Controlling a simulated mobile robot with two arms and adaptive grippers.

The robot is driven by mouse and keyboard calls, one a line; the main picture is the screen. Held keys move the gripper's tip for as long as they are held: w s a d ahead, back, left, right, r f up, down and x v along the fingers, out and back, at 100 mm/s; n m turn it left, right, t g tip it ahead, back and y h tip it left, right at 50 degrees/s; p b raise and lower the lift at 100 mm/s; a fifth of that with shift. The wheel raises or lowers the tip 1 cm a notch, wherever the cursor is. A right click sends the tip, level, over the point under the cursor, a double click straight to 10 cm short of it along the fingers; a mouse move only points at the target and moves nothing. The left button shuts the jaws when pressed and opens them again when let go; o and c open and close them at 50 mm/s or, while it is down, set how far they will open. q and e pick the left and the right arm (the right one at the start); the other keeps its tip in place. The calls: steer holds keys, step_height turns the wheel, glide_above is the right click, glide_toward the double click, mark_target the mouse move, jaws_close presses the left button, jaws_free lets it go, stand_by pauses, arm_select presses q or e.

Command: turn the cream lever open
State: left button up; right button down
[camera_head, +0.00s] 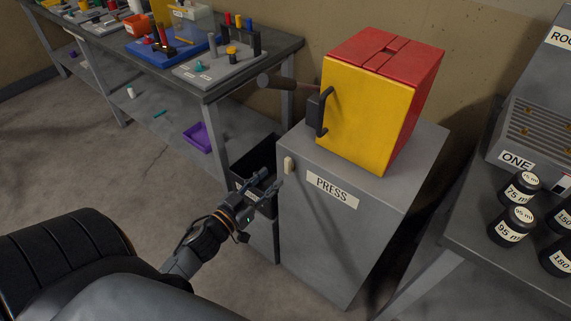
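The cream lever (289,165) is a small upright piece on the upper left of the grey cabinet's (315,240) front face, left of the PRESS label (332,189). My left gripper (273,178) is just left of and below the lever in the picture. Its two fingers are spread apart with nothing between them. It looks apart from the lever, but the exact depth gap is hard to tell. My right gripper does not show.
A yellow and red box (370,110) with a black handle stands on the cabinet. A dark bin (262,160) sits behind my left gripper. A workbench (290,48) with tools is at the back left. Black jars (521,187) stand on a table at right. Floor at left is clear.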

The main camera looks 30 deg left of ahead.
mark_target(286, 164)
arm_select(q)
steer(key=w, duration=0.7)
steer(key=shift+w+d, duration=0.1)
steer(key=shift+d, duration=0.2)
jaws_close()
